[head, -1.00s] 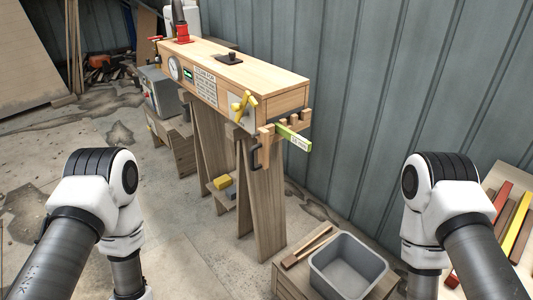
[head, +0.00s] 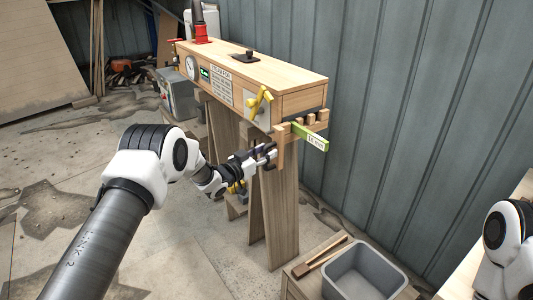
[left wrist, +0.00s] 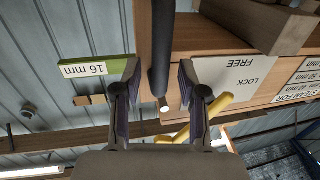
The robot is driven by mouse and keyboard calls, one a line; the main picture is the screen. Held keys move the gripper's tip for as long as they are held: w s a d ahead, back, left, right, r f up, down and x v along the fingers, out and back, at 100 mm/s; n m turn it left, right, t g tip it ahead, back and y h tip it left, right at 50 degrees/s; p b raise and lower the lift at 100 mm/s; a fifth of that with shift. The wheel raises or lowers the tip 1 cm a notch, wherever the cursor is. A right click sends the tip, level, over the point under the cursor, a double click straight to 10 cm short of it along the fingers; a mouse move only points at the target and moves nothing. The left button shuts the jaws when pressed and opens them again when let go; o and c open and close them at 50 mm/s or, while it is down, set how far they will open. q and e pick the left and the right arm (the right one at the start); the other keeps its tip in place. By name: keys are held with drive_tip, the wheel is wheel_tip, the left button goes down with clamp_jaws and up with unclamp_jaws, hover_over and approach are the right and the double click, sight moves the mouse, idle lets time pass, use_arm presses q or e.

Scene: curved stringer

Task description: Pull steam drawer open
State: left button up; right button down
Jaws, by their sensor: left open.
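The long wooden steam box (head: 255,72) stands on plank trestles. A dark bar handle (left wrist: 161,50) shows in the left wrist view, between my left fingertips; in the head view my gripper hides most of it. My left gripper (head: 270,155) is open around the bar at the box's near end. In the left wrist view its fingers (left wrist: 152,88) lie on either side of the bar; I cannot tell whether they touch it. A yellow lever (head: 260,103) sits by a plate (left wrist: 240,80) marked LOCK and FREE. My right gripper is out of view.
A green 16 mm tag (head: 310,137) sticks out beside the wooden pegs (head: 299,120), close to my left gripper. A grey bin (head: 363,272) and wooden tongs (head: 322,255) are below. A corrugated wall (head: 400,100) runs behind. Floor at left is open.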

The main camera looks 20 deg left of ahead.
use_arm(q)
drive_tip(key=shift+c, duration=0.3)
drive_tip(key=shift+w, duration=0.1)
clamp_jaws()
